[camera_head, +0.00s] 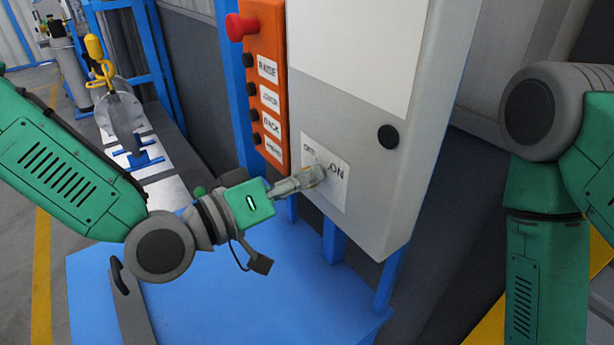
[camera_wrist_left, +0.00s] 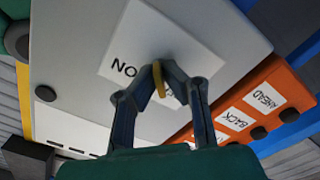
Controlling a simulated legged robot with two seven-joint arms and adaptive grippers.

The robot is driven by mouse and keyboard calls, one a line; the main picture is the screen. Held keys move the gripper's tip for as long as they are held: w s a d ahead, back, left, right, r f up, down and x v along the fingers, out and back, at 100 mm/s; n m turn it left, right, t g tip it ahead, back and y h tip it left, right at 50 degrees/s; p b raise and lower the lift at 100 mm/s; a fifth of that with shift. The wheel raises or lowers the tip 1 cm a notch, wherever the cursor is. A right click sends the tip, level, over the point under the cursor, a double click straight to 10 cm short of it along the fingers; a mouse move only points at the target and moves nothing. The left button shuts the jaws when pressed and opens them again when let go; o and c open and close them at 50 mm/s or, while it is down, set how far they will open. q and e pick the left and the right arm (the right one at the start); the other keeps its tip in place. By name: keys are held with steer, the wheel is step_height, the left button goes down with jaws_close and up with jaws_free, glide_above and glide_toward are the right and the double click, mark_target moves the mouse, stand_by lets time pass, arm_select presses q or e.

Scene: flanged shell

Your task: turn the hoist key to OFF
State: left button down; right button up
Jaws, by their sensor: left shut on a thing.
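The brass-yellow hoist key (camera_wrist_left: 159,78) stands between the fingertips of my left gripper (camera_wrist_left: 160,72), which is shut on it, in the left wrist view. In the head view my left gripper (camera_head: 316,176) reaches from the left to the white OFF/ON label (camera_head: 339,192) on the grey cabinet and mostly hides the key. OFF is at the label's upper left and ON at its right. In the wrist view the label (camera_wrist_left: 127,48) appears upside down, with OFF largely behind the fingers. The key's exact angle is hard to tell. My right gripper is out of view.
The grey cabinet (camera_head: 350,115) has a round black knob (camera_head: 388,137). An orange button panel (camera_head: 265,60) with a red stop button (camera_head: 241,26) stands left of the label, close to my left gripper. A blue surface (camera_head: 200,290) lies below.

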arm_select(q)
steer(key=shift+w+r, duration=0.15)
steer(key=shift+w, duration=0.1)
steer(key=c, duration=1.7)
jaws_free()
steer(key=shift+w+a, duration=0.1)
steer(key=shift+w, duration=0.05)
steer(key=shift+s, duration=0.2)
steer(key=shift+s+a, duration=0.15)
steer(key=shift+a, duration=0.05)
steer(key=v, duration=0.7)
steer(key=shift+a, duration=0.1)
steer(key=shift+d, duration=0.25)
